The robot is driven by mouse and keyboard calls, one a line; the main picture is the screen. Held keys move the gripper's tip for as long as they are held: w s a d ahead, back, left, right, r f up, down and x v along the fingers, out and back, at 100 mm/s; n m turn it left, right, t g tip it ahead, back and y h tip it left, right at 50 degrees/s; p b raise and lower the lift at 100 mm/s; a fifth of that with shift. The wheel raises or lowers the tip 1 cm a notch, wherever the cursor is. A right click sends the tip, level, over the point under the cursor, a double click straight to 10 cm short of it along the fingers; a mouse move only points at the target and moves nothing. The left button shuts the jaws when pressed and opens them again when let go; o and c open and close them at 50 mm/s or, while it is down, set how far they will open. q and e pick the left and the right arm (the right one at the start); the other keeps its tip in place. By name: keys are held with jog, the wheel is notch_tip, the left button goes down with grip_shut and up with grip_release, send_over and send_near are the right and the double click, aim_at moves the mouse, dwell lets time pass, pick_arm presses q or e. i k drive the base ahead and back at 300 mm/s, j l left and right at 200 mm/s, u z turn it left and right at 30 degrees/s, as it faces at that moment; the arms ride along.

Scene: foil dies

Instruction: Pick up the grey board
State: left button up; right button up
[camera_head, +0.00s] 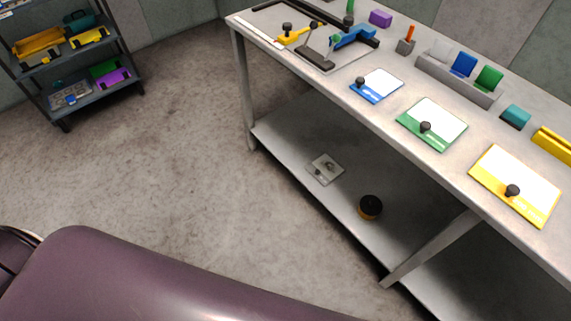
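A small light grey board (318,166) with a dark knob on it lies flat on the lower shelf of the workbench, toward that shelf's left end. It is fully visible, with nothing on top of it but the knob. Neither of my grippers shows in the head view.
The workbench top (405,88) carries blue (382,82), green (445,114) and yellow (500,172) boards with black knobs, plus a holder with coloured blocks. A black and orange round object (370,207) sits on the lower shelf (290,135). A rack (60,125) stands far left. The floor between is clear.

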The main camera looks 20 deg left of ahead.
aim_at(325, 170)
jog(key=u, duration=0.1)
jog(key=z, duration=0.7)
jog(key=i+j+z, duration=0.1)
jog(key=j+z, duration=0.3)
jog(key=j, duration=0.15)
jog(key=j+z, duration=0.8)
jog(key=j, duration=0.3)
jog(key=k+j+z, duration=0.15)
jog(key=j+z, duration=0.25)
jog(key=j, duration=0.1)
